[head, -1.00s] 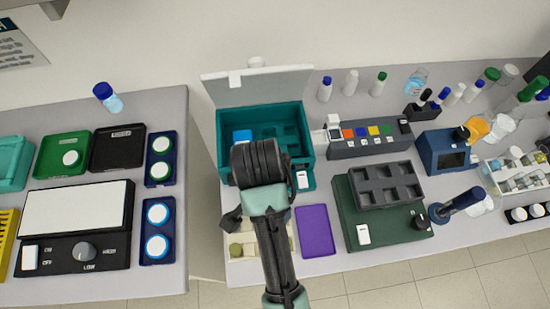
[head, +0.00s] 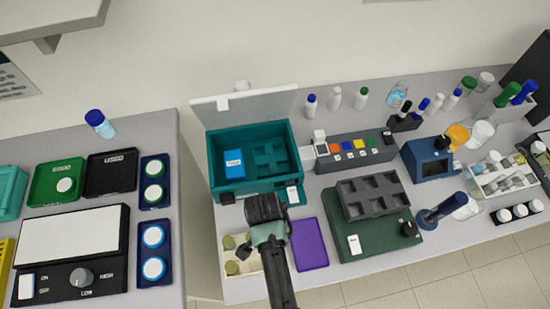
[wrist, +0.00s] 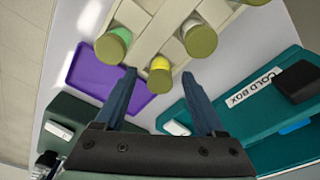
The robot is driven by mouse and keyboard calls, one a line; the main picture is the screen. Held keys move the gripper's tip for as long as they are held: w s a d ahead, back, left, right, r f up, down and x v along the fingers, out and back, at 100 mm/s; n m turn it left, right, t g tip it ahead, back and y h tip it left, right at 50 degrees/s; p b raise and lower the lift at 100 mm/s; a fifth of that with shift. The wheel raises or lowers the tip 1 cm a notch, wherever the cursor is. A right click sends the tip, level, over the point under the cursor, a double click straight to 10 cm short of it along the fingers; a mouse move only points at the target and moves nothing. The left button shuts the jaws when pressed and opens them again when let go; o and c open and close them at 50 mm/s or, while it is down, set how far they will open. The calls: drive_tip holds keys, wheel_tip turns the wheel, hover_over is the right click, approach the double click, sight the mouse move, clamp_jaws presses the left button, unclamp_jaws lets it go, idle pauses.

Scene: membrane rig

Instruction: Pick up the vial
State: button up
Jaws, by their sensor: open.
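Several small vials with olive-green caps stand in a cream rack (head: 277,271). In the wrist view, the vial with yellow contents (wrist: 160,78) lies nearest the gap between my fingertips. A vial with green contents (wrist: 115,42) is to its left, and one with whitish contents (wrist: 199,38) is to its right. My gripper (wrist: 160,75) is open, its two blue fingers apart, with nothing clasped between them. In the head view, my wrist and arm cover part of the rack and some vials; two caps show at its left (head: 231,268).
The teal cold box (head: 290,150) stands open behind the rack. A purple mat (head: 310,244) lies beside the rack, and a dark green block with a grey tray (head: 375,232) stands further right. A gap separates this bench from the left bench.

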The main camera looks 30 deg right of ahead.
drive_tip(key=shift+f, duration=0.15)
clamp_jaws()
idle(0.4)
